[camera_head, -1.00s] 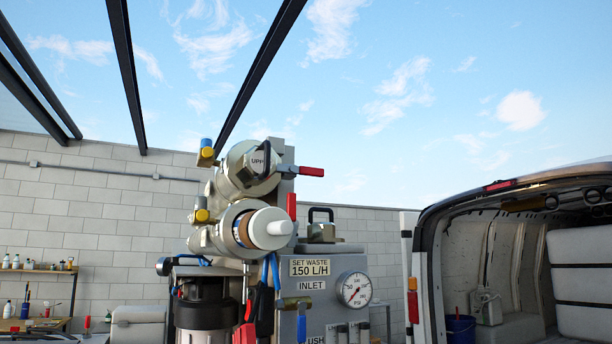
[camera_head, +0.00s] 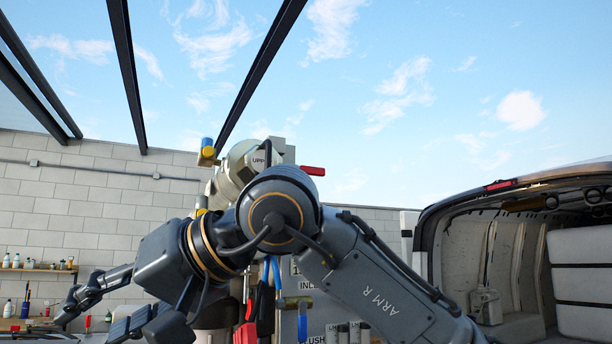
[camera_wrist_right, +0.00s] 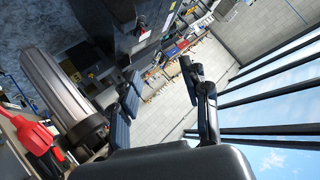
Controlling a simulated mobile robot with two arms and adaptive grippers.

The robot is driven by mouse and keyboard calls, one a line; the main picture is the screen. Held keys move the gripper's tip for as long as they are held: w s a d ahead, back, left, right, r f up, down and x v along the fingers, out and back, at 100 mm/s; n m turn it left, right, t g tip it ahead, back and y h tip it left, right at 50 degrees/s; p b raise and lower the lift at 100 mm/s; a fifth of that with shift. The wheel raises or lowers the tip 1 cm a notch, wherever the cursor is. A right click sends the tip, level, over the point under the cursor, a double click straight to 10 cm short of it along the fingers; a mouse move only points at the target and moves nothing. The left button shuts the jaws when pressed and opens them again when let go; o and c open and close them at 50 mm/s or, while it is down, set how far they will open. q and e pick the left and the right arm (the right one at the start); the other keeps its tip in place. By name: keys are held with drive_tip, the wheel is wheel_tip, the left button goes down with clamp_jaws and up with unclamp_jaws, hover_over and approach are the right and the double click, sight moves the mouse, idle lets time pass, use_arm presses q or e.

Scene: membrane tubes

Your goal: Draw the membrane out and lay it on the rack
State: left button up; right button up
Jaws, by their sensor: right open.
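My right arm (camera_head: 375,290) crosses in front of the machine. My right gripper (camera_head: 103,312) is at the lower left in the head view, open and empty, pointing left. Its two spread fingers also show in the wrist view (camera_wrist_right: 165,106), with nothing between them. The upper tube housing (camera_head: 240,168), a pale cylinder, shows above my arm. The lower housing and the membrane's white end are now hidden behind my arm. I cannot make out the rack. My left gripper is not in view.
A red handle (camera_head: 312,171) sticks out beside the upper housing. In the wrist view, a grey cylinder (camera_wrist_right: 62,92) and a red tool (camera_wrist_right: 30,133) are close on the left. An open van (camera_head: 520,260) stands at right; a shelf with bottles (camera_head: 35,268) is at left.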

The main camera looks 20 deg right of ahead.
drive_tip(key=s+d+r+m+t+h, duration=0.1)
drive_tip(key=s+d+r+t+h, duration=0.3)
drive_tip(key=d+r, duration=0.5)
drive_tip(key=s+d+r+m+t+h, duration=0.1)
drive_tip(key=d+r+t+h, duration=0.1)
drive_tip(key=d+r+h, duration=0.7)
drive_tip(key=w+d+f+p, duration=0.1)
drive_tip(key=w+f, duration=0.1)
drive_tip(key=w, duration=0.2)
drive_tip(key=w+d+f+y+p, duration=0.1)
drive_tip(key=w+f, duration=0.2)
drive_tip(key=w, duration=0.1)
drive_tip(key=w+d+f+y+p, duration=0.1)
drive_tip(key=w+f, duration=0.1)
drive_tip(key=w, duration=0.2)
drive_tip(key=shift+w+d+f, duration=0.1)
drive_tip(key=shift+w+f, duration=0.15)
drive_tip(key=shift+f, duration=0.1)
clamp_jaws()
drive_tip(key=shift+s, duration=0.15)
